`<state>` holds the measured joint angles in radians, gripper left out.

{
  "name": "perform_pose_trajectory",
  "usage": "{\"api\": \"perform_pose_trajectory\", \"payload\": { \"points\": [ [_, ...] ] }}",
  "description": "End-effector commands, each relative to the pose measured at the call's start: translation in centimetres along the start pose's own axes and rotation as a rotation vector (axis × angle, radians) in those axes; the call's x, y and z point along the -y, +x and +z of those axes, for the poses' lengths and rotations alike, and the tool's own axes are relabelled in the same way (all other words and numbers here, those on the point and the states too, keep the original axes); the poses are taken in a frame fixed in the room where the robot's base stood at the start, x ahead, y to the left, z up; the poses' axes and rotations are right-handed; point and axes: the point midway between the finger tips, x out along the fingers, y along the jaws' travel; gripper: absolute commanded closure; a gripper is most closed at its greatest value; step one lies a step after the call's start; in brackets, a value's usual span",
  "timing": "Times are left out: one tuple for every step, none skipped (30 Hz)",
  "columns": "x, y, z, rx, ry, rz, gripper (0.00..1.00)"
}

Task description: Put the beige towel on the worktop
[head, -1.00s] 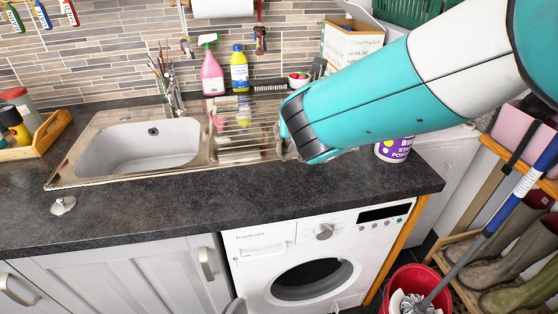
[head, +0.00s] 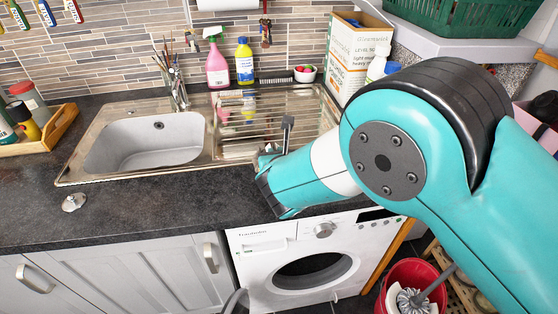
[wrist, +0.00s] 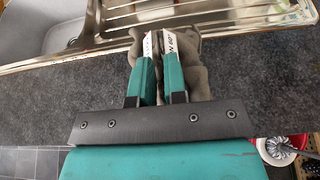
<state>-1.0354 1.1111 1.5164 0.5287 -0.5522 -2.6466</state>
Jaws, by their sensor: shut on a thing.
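My gripper (wrist: 158,42) is shut on the beige towel (wrist: 193,84), a crumpled grey-beige cloth bunched around and under the fingers in the wrist view. The towel is over the dark worktop (wrist: 40,112), close to the front edge of the sink's draining board. Whether it touches the worktop I cannot tell. In the head view my arm hides the towel, and the gripper's end is by the draining board's front edge. The dark worktop (head: 150,222) runs along the front there, with bare room to the left.
The steel sink (head: 140,148) and ribbed draining board (head: 300,108) lie behind. A metal plug (head: 74,202) sits front left, beside a wooden tray (head: 62,122). Pink (head: 217,66) and yellow (head: 243,64) bottles stand at the back. A washing machine (head: 262,250) is below.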

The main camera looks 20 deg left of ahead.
Motion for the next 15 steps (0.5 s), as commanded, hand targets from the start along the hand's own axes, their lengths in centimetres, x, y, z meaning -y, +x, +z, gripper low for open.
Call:
{"api": "perform_pose_trajectory", "payload": {
  "points": [
    [0.1, 0.1, -0.1, 0.002, 0.001, -0.001, 1.0],
    [0.1, 0.2, -0.4, 0.002, 0.001, -0.001, 1.0],
    [0.1, 0.3, -0.8, 0.0, 0.001, -0.001, 1.0],
    [0.1, 0.5, -1.2, 0.0, 0.0, -0.001, 1.0],
    [0.1, 0.7, -1.6, 0.0, 0.0, -0.001, 1.0],
    [0.1, 0.9, -2.2, 0.0, 0.0, -0.001, 1.0],
    [0.1, 1.1, -2.6, -0.001, -0.001, -0.002, 1.0],
    [0.1, 1.2, -3.0, 0.0, -0.001, -0.002, 1.0],
    [0.1, 1.4, -3.4, 0.001, -0.001, -0.002, 1.0],
    [0.1, 1.5, -3.5, 0.002, 0.0, -0.001, 1.0],
    [0.1, 1.6, -3.7, 0.003, 0.0, -0.001, 1.0],
    [0.1, 1.6, -3.8, 0.003, 0.001, -0.001, 1.0],
    [0.1, 1.6, -3.8, 0.004, 0.001, -0.001, 1.0],
    [0.1, 1.6, -3.8, 0.004, 0.001, -0.001, 1.0],
    [0.1, 1.6, -3.8, 0.004, 0.001, -0.001, 1.0]
  ]
}}
